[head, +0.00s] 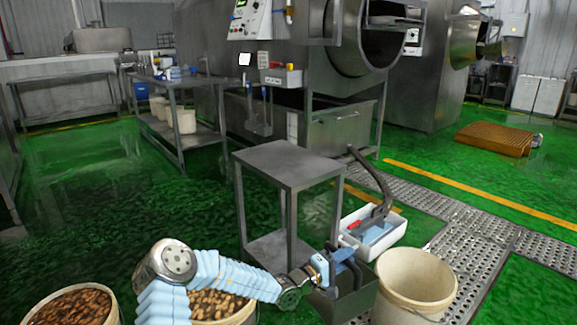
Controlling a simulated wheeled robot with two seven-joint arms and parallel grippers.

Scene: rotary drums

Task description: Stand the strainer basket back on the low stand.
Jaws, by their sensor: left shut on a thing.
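My left arm in its pale blue sleeve reaches in from the lower left. Its gripper (347,268) is shut at the top of a dark grey, open box-like vessel, which I take for the strainer basket (345,305). The gripper hides part of its rim, and the picture's bottom edge is close below it. I cannot tell whether it touches the floor. The low stand (287,162) is a grey metal table with a bare top and a lower shelf, just behind and left of the gripper. My right gripper is not in view.
A white tub (387,241) with blue contents and a dark curved piece stands behind the basket. A cream bucket (416,285) is close on the right. Buckets of brown pieces (72,304) stand at lower left. Drum machines (345,60) fill the back. Green floor is open left.

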